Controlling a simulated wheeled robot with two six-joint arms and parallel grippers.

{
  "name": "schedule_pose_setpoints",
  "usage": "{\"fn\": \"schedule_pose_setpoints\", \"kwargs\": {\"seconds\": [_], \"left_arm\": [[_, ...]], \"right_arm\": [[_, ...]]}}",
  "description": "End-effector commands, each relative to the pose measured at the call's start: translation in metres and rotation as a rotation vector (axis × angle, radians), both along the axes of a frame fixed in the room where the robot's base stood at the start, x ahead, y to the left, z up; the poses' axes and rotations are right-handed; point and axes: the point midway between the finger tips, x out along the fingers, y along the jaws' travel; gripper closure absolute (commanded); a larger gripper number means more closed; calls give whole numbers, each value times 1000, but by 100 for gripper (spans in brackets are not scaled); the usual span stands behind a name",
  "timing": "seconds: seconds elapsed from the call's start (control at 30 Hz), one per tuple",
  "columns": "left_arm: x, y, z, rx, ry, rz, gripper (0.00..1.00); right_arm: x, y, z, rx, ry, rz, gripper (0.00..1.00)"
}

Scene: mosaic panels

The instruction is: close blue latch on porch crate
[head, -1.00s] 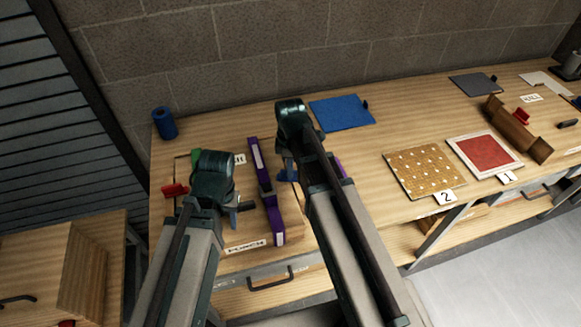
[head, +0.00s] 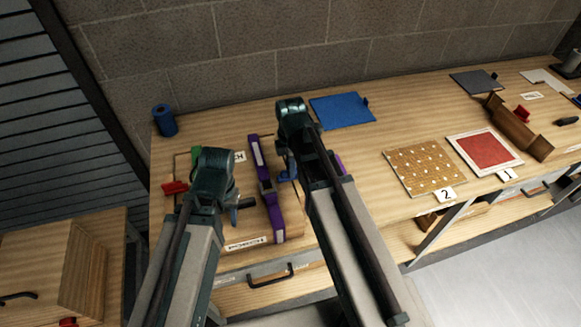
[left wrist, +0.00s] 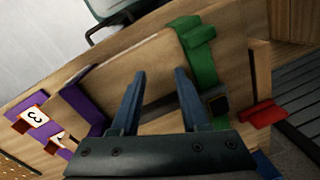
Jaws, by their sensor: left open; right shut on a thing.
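The wooden porch crate (head: 248,230) lies on the left part of the bench, with a purple strap (head: 267,190) across it. A red piece (head: 174,188) and a green piece (head: 196,154) are at its left side; the green strap (left wrist: 196,40) and red piece (left wrist: 262,114) also show in the left wrist view. My left gripper (head: 244,206) is open and empty over the crate; its spread fingers (left wrist: 158,100) show in the wrist view. My right gripper (head: 286,170) is shut beside the purple strap on what looks like the blue latch, mostly hidden by the gripper.
A blue panel (head: 342,110) lies behind my right arm. A dotted tan panel (head: 424,168) and a red panel (head: 484,155) lie to the right. A blue cylinder (head: 164,120) stands at the bench's back left corner. A drawer handle (head: 270,277) is below the front edge.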

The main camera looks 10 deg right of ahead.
Motion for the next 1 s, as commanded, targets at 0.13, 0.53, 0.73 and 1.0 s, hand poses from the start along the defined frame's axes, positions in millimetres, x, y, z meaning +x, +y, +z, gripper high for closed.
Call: {"fn": "schedule_pose_setpoints", "kwargs": {"seconds": [0.13,0.53,0.73,1.0], "left_arm": [[0,0,0,0,0,0,55],[0,0,0,0,0,0,55],[0,0,3,0,0,0,55],[0,0,24,-1,0,4,55]], "right_arm": [[-1,0,0,0,1,1,100],[0,0,0,0,1,0,55],[0,0,2,0,0,-1,55],[0,0,24,0,0,-1,55]]}}
